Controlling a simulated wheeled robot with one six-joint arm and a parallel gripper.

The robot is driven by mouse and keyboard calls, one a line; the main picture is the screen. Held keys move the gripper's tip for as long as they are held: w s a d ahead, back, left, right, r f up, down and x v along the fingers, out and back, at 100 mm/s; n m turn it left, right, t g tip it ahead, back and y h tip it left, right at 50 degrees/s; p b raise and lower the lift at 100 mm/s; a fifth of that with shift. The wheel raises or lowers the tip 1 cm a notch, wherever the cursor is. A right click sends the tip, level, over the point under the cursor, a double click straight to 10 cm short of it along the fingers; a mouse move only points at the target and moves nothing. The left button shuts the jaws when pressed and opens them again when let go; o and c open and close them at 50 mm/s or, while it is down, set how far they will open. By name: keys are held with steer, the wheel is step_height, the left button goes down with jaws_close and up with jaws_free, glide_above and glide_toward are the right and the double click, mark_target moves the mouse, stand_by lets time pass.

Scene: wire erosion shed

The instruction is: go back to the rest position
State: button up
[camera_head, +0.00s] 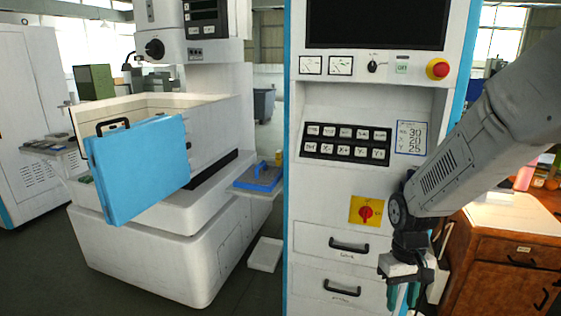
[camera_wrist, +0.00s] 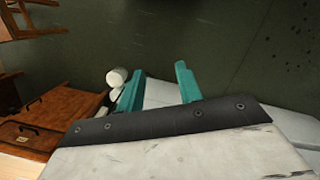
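My gripper (camera_head: 403,296) hangs at the lower right of the head view, fingers pointing down, in front of the white control cabinet (camera_head: 325,190) and left of the wooden desk. In the wrist view its two teal fingers (camera_wrist: 158,84) stand apart with a gap between them. Nothing shows held between them. Dark floor and pale surfaces lie beyond the fingertips. The lower ends of the fingers are cut off by the bottom edge of the head view.
The wooden desk (camera_head: 500,278) stands close to the right of my gripper; it also shows in the wrist view (camera_wrist: 62,110). The cabinet has drawers and a red emergency button (camera_head: 438,69). A machine with a blue door (camera_head: 140,170) stands left. Floor (camera_head: 45,265) is clear at lower left.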

steer(key=s+r+m+t, duration=0.1)
steer(key=s+r+t, duration=0.2)
steer(key=s+r, duration=1.6)
steer(key=shift+s+a+m, duration=0.2)
steer(key=shift+s+m, duration=0.15)
steer(key=shift+m, duration=0.05)
